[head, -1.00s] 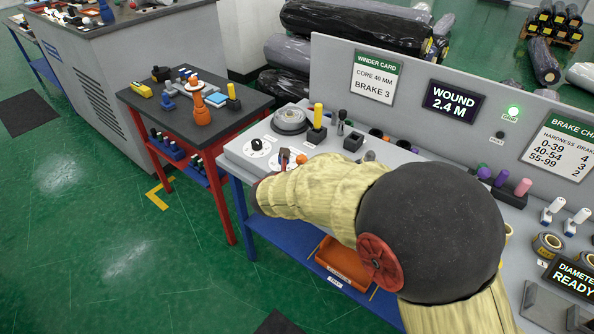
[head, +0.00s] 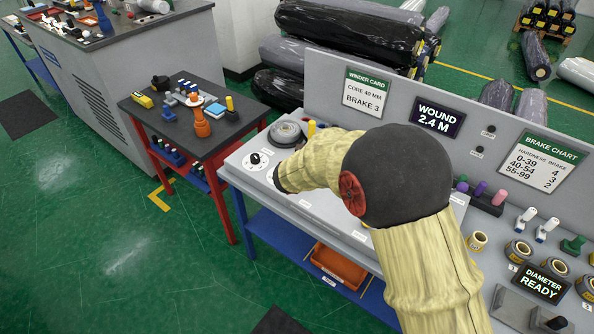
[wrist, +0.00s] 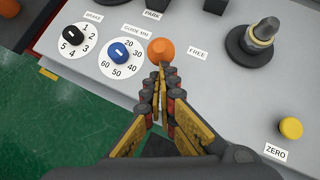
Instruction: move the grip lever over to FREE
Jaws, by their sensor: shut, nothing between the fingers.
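The lever with an orange ball knob (wrist: 161,50) stands on the grey panel in the wrist view, just left of the FREE label (wrist: 197,53). Its shaft is mostly hidden. My gripper (wrist: 161,75) is shut and empty, its fingertips just below the knob in the picture. I cannot tell whether they touch it. In the head view my sleeved arm hides the gripper and the knob. The GRIP lamp (head: 488,131) on the back board is dark.
A black BRAKE dial (wrist: 73,36) and a blue GUIDE MM dial (wrist: 119,51) lie left of the knob. A black post with a pale ring (wrist: 262,42) and a yellow ZERO button (wrist: 290,128) are to the right. A red-legged side table (head: 190,110) stands left of the bench.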

